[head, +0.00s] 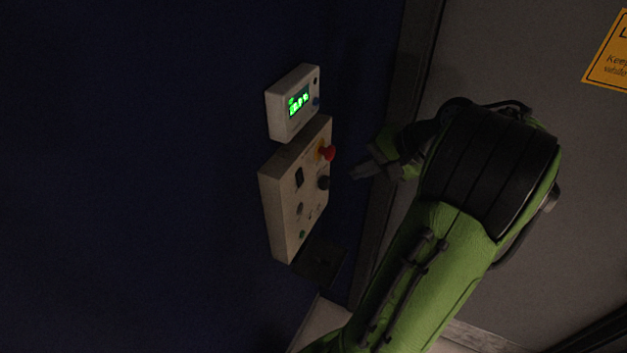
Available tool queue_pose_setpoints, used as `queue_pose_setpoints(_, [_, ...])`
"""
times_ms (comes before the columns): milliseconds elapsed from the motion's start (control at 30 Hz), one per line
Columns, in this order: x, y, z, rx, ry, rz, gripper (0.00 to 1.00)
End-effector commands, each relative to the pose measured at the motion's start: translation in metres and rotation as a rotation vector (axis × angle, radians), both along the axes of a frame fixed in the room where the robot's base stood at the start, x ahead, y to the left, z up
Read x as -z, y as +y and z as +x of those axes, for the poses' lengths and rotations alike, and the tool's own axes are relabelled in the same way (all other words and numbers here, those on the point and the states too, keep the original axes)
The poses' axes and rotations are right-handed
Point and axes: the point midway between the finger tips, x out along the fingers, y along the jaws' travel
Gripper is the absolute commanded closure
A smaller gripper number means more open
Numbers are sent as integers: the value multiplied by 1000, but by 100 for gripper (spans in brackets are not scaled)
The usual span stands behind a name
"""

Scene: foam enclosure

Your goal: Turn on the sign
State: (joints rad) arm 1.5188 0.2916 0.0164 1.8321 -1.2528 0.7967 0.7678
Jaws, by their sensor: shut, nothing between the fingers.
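A beige control box (283,216) is mounted on the dark blue wall. It carries a red mushroom button (327,153) on a yellow base, a dark round knob (323,183), a black rocker-like switch (299,177) and smaller round controls lower down, one of them green (302,234). Their labels are too small to read. My gripper (357,172) is shut and empty, pointing left, just right of the red button and dark knob; I cannot tell whether it touches either. No lit sign is in view.
A smaller pale box (279,117) with a lit green display sits above the control box. A dark plate (320,263) is below. A grey panel (480,50) with a yellow notice (608,58) stands at right. The blue wall to the left is clear.

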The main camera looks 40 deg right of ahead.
Motion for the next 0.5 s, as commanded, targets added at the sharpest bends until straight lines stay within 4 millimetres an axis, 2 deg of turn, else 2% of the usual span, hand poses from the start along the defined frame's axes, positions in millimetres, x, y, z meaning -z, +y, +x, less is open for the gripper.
queue_pose_setpoints(33, [9, -1, -5, 1, 5, -6, 100])
queue_pose_setpoints(300, [3, -1, -8, 1, 9, -5, 100])
queue_pose_setpoints(400, [4, 0, -5, 0, 8, -4, 100])
queue_pose_setpoints(500, [14, 4, 2, -5, 7, -3, 100])
